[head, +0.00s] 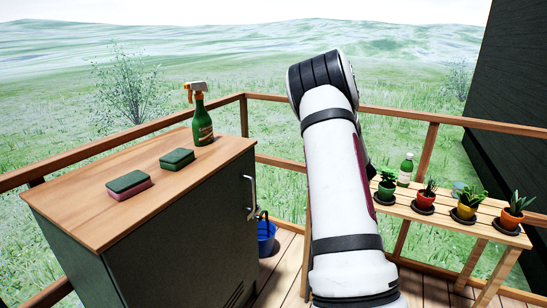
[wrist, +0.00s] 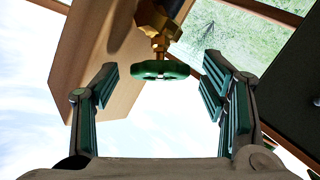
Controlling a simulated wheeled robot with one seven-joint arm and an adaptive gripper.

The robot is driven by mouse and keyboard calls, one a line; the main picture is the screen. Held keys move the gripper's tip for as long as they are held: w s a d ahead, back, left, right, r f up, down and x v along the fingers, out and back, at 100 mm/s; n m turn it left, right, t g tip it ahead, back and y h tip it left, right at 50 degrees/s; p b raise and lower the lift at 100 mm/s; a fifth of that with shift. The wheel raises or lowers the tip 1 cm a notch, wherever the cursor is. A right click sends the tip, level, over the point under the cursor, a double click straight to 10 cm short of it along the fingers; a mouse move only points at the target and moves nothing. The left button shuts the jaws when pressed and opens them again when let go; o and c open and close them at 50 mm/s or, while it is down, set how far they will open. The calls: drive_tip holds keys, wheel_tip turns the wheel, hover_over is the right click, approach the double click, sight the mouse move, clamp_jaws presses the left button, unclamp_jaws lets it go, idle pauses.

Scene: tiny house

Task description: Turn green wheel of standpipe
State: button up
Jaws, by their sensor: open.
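The green wheel (wrist: 160,70) shows in the wrist view, seen nearly edge-on. It sits on the brass valve of the standpipe (wrist: 160,28). My gripper (wrist: 159,84) is open, with one green-padded finger to the left of the wheel and one to the right. There are gaps between the wheel and both fingers, and nothing is held. In the head view I cannot make out the wheel, and my gripper is hidden behind my white arm.
A cabinet (head: 170,250) with two sponges and a green spray bottle (head: 202,125) stands left of my arm. A blue bucket (head: 266,238) is beside it on the deck. A slatted bench (head: 430,214) with several potted plants and a bottle is at right. Wooden railing encloses the deck.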

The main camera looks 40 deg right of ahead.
drive_tip(key=m+h+b, duration=0.1)
drive_tip(key=m, duration=0.1)
drive_tip(key=m+g+h+b, duration=0.1)
drive_tip(key=m+h, duration=0.1)
drive_tip(key=m+h+b, duration=0.1)
drive_tip(key=h, duration=0.1)
drive_tip(key=shift+w+a+f+m+g, duration=0.2)
drive_tip(key=shift+w+a+m+g, duration=0.1)
drive_tip(key=shift+m, duration=0.1)
drive_tip(key=m+g+h, duration=0.2)
drive_tip(key=m, duration=0.1)
drive_tip(key=m+g+h, duration=0.1)
drive_tip(key=m+h, duration=0.1)
drive_tip(key=m, duration=0.1)
drive_tip(key=shift+w+a+g+b, duration=0.15)
drive_tip(key=shift+g+b, duration=0.15)
drive_tip(key=shift+g, duration=0.1)
drive_tip(key=p+v, duration=0.1)
drive_tip(key=v, duration=1.3)
drive_tip(key=a+r+n+y+p, duration=0.1)
drive_tip(key=a+r+y+p, duration=0.8)
drive_tip(key=a, duration=0.7)
wheel_tip(320, 180, up, 3)
drive_tip(key=shift+w+a+f+n+t+y+p, duration=0.1)
drive_tip(key=shift+w+a+n+t+y+p, duration=0.2)
drive_tip(key=shift+p, duration=0.5)
drive_tip(key=shift+a, duration=0.1)
